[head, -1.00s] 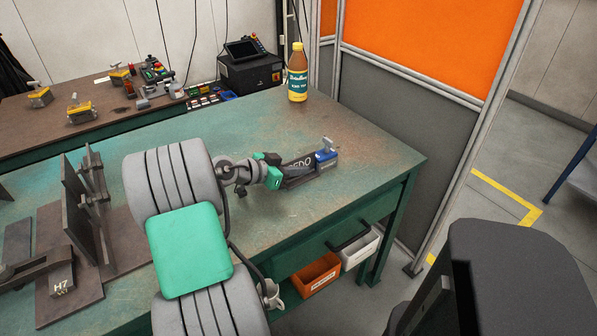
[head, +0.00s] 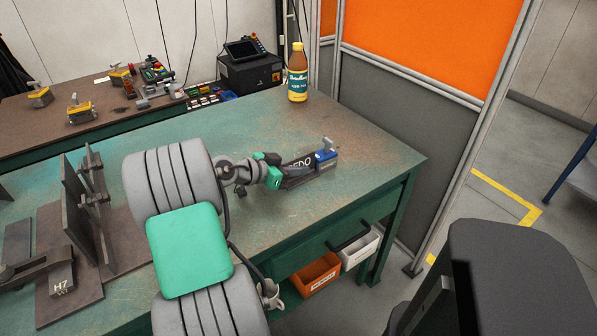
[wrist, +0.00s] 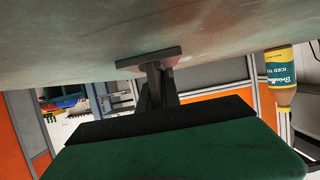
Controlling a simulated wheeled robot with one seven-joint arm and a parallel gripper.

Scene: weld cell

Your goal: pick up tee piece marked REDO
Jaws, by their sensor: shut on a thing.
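The dark steel tee piece marked REDO (head: 300,164) is at the right part of the green bench top; the first letter of its mark is hidden by my gripper. My gripper (head: 276,172) reaches it from the left and is shut on it. In the wrist view, which is upside down, the tee piece's flat plate (wrist: 150,58) shows beyond the dark fingers (wrist: 156,88). I cannot tell whether the tee piece touches the bench top.
A bottle of iced tea (head: 298,75) stands at the bench's back corner. A dark fixture with upright plates (head: 82,215) and a block marked H7 (head: 62,282) are at left. The bench top behind the gripper is clear.

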